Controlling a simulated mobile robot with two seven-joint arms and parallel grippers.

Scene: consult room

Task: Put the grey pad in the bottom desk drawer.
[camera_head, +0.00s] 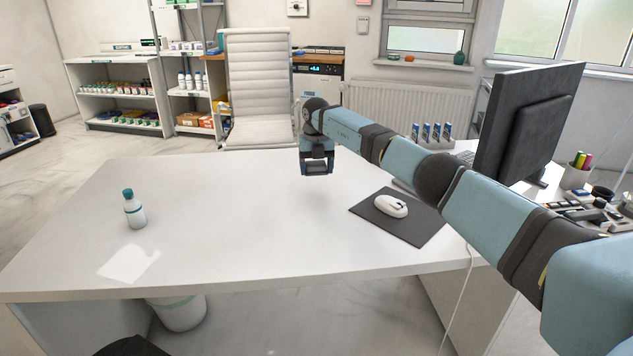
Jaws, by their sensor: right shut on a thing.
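A dark grey pad (422,230) lies flat on the right part of the white desk (230,230). A white mouse (391,206) sits on the pad. My right gripper (316,172) is over the far middle of the desk, left of the pad and apart from it. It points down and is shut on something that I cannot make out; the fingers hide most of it. The bottom desk drawer is hidden; only the plain near side of the desk's right pedestal (462,305) shows. My left gripper is not in view.
A white bottle with a teal cap (135,212) stands on the left of the desk. A monitor (525,125), a pen cup (575,176) and small items crowd the right side. A white chair (259,90) stands behind the desk. The desk's middle is clear.

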